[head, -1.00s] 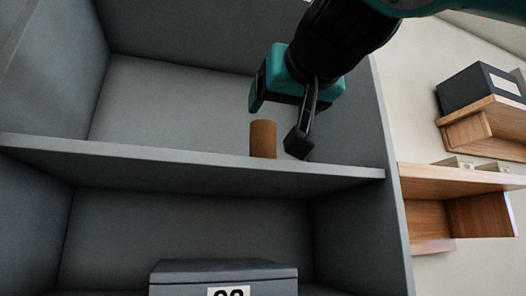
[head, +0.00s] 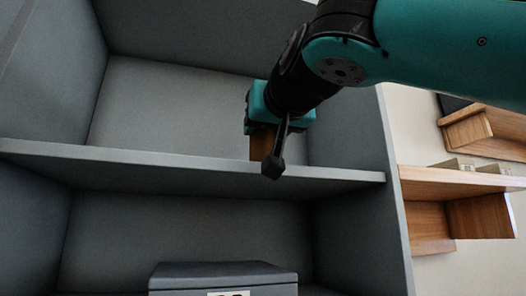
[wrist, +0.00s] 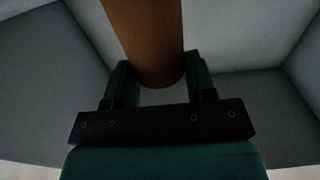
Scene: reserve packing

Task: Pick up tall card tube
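The tall card tube is a brown cylinder. In the head view the tube (head: 260,144) stands at the front of the upper shelf, partly hidden by my gripper. My gripper (head: 264,150) has come down over it, with one dark finger in front of the tube's right side. In the wrist view the tube (wrist: 150,40) runs from the top edge down between the two fingers of my gripper (wrist: 160,78), one on each side. Its rounded end shows near the palm. The fingers look close to its sides, but whether both touch it is unclear.
The grey upper shelf (head: 150,160) is bare to the left of the tube. A grey upright panel (head: 392,190) closes the unit on the right. A dark labelled box (head: 222,276) sits below. Wooden wall shelves (head: 450,182) are farther right.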

